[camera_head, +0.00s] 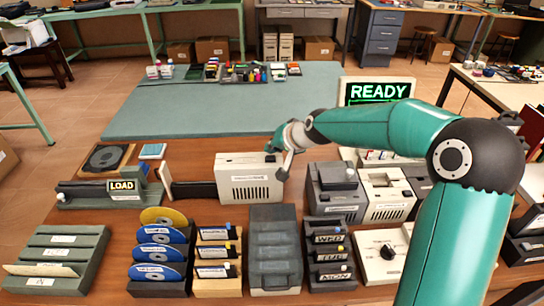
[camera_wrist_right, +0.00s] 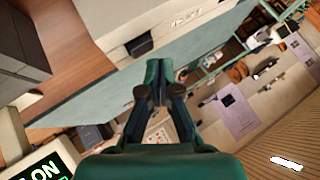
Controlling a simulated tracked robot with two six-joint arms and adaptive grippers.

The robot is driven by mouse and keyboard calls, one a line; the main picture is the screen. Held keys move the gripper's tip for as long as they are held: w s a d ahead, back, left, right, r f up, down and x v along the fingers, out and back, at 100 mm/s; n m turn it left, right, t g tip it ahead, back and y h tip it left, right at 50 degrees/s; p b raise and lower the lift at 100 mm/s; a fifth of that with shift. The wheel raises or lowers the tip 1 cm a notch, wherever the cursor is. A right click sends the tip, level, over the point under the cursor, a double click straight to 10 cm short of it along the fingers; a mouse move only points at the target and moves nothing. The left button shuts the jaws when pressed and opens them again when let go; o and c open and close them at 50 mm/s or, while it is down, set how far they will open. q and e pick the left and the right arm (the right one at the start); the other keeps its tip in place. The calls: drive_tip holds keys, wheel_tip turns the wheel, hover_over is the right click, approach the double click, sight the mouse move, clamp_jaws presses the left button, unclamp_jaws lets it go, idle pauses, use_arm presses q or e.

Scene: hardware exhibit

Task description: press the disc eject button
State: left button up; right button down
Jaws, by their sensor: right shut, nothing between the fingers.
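A beige disc drive box (camera_head: 250,186) with a label and a vent grille stands mid-table in the head view. A dark tray (camera_head: 195,190) with a pale end plate (camera_head: 166,180) sticks out of its left side. A small dark block (camera_head: 270,158) sits on its upper right part. In the right wrist view a dark block (camera_wrist_right: 139,45) on a beige casing (camera_wrist_right: 125,22) looks like the button. My right gripper (camera_head: 283,174) is at the box's right end, its fingers shut and empty. They show just below the block in the wrist view (camera_wrist_right: 157,68); contact cannot be told. My left gripper is out of view.
Grey and beige devices (camera_head: 335,185) stand close to the right. Disc racks (camera_head: 160,262) and a row of cassette holders (camera_head: 330,250) fill the front. A READY screen (camera_head: 376,91) stands behind my right arm. The green mat (camera_head: 200,110) behind the drive is mostly clear.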

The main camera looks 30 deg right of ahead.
sight(272, 158)
drive_tip(key=shift+r+p, duration=2.2)
drive_tip(key=shift+r, duration=0.4)
drive_tip(key=shift+f, duration=0.1)
